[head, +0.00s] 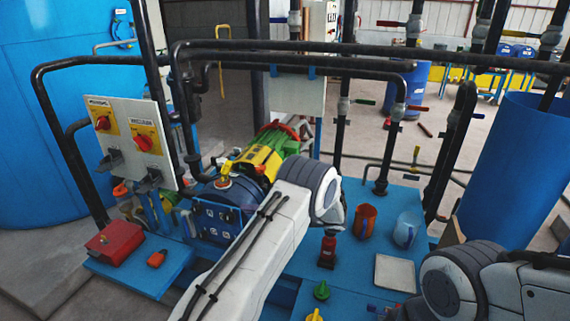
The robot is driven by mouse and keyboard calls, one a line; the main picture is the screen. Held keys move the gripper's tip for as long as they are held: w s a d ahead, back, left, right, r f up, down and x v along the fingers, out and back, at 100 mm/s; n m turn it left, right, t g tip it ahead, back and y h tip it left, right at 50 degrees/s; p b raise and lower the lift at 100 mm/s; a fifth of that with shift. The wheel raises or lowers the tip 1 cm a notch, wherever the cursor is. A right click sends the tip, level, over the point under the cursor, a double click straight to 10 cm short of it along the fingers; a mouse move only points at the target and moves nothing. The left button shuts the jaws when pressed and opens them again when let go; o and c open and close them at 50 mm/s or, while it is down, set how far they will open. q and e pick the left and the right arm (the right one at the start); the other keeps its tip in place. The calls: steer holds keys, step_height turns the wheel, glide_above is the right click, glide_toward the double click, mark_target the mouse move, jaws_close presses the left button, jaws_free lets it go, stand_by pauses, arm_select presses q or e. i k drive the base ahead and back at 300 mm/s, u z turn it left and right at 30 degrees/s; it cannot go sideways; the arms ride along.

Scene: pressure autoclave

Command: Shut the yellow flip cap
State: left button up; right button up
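A small yellow part (227,167), which looks like the flip cap, stands tilted up beside a round reddish-and-pale fitting (224,183) on top of the dark blue vessel (218,201). My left arm reaches in from the bottom, and its thick white wrist (316,188) is right of the vessel. My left gripper (262,171) is mostly hidden, with only a small dark part seeming to show near the yellow cylinder. I cannot tell whether its fingers are open or touch the cap. My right arm is at the lower right; its gripper is out of sight.
Black pipes (290,58) cross above and beside the vessel. A control panel (126,140) with red knobs stands at left. An orange cup (364,222), a blue jug (406,230), a dark red bottle (327,250) and a pale square plate (395,272) stand on the blue platform.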

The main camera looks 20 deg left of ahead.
mark_target(226, 169)
steer(key=z, duration=2.05)
steer(key=k, duration=1)
steer(key=u, duration=1.8)
steer(key=i, duration=1)
steer(key=z, duration=0.1)
